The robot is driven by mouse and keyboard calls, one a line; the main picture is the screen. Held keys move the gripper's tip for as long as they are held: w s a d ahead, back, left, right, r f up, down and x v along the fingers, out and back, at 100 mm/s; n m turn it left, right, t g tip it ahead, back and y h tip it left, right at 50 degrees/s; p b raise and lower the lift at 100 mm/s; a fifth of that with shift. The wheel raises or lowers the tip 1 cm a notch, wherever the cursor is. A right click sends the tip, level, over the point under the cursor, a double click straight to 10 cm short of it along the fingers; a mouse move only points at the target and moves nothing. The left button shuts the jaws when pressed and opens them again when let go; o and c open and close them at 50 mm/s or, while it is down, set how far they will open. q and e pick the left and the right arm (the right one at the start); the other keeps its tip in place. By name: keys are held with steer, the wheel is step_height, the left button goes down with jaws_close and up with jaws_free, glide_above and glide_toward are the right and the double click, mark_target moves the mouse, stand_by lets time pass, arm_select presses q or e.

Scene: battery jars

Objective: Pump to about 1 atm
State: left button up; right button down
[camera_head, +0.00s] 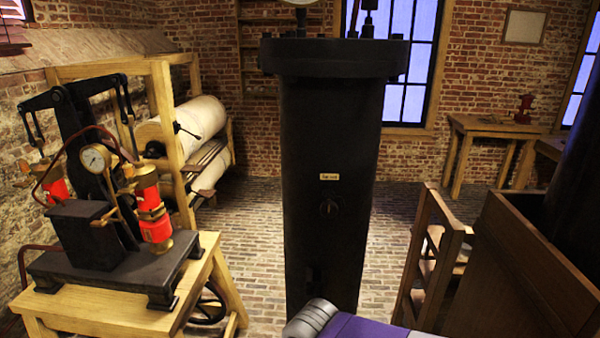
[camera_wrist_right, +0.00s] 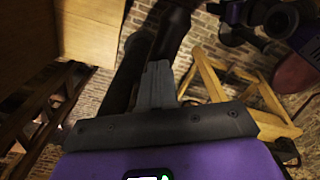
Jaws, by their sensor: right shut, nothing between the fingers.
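A black two-armed pump (camera_head: 88,220) with a rocking beam (camera_head: 75,115) and red and brass cylinders (camera_head: 151,205) stands on a wooden table (camera_head: 120,305) at the left. Its round white gauge (camera_head: 95,158) faces me, but its reading is too small to tell. A tall black cylinder vessel (camera_head: 328,140) stands in the middle, with a small pale label and a knob on its front. A second dial (camera_head: 299,2) is cut off at the top edge. My right gripper (camera_wrist_right: 157,66) is shut and empty in the right wrist view. My left gripper is not clearly seen.
A wooden frame with white rolls (camera_head: 190,125) stands behind the pump. A brown wooden cabinet (camera_head: 520,275) and a slatted frame (camera_head: 430,250) are at the right. A wooden side table (camera_head: 485,127) stands by the back wall. Brick floor shows on both sides of the vessel.

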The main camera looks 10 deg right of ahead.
step_height(320, 180, up, 9)
steer(key=p, duration=0.6)
steer(key=shift+f, duration=0.15)
step_height(320, 180, down, 14)
steer(key=b, duration=1)
steer(key=shift+b, duration=0.4)
step_height(320, 180, up, 14)
steer(key=p, duration=1.2)
